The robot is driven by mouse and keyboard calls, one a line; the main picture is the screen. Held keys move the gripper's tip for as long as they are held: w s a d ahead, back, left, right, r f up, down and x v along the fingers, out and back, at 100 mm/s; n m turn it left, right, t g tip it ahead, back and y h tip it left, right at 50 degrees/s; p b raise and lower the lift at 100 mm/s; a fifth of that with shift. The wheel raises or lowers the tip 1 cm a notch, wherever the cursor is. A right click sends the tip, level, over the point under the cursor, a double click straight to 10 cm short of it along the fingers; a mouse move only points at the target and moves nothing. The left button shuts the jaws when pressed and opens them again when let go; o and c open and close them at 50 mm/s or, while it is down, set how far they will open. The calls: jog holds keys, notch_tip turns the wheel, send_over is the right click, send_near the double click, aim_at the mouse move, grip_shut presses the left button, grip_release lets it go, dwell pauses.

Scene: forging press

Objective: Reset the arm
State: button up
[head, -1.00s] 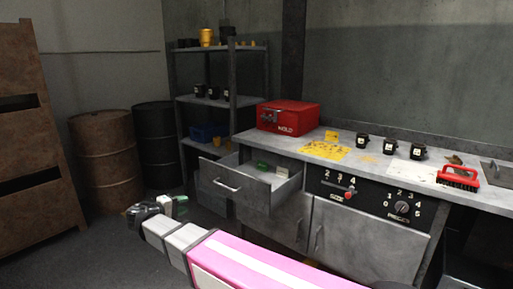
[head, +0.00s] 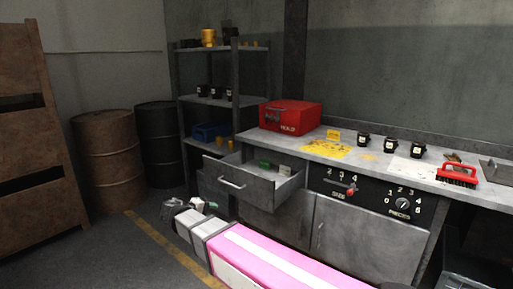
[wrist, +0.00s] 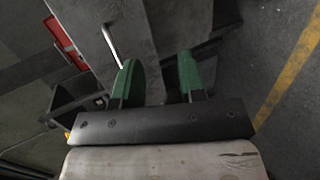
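My arm, with its pink and white link, reaches from the bottom right of the head view toward the left. My gripper (wrist: 160,78) shows two green fingers in the wrist view, spread apart with nothing between them. In the head view the gripper end (head: 208,206) is low, in front of and below the open drawer (head: 236,182). The drawer's handle (wrist: 112,46) shows in the wrist view beyond the fingers. A green item (head: 265,165) and a pale item (head: 284,170) lie in the drawer.
The workbench (head: 375,165) carries a red box (head: 290,118), several black cups and a red brush (head: 457,176). A shelf rack (head: 235,105) and barrels (head: 108,160) stand behind. Floor with a yellow line (head: 160,240) is free at the left.

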jog(key=s+d+f+m+g+y, duration=0.2)
jog(key=d+f, duration=0.3)
jog(key=d, duration=0.7)
jog(key=s+d+f+m+g+y, duration=0.2)
jog(key=d+f+m+g+y, duration=0.2)
jog(key=d, duration=0.9)
jog(key=s+d+f+m+g+y, duration=0.2)
jog(key=d+f, duration=0.4)
jog(key=d, duration=0.6)
jog(key=shift+s+d+m+g+y, duration=0.15)
jog(key=shift+s+m+g+y, duration=0.3)
jog(key=shift+m+y, duration=0.2)
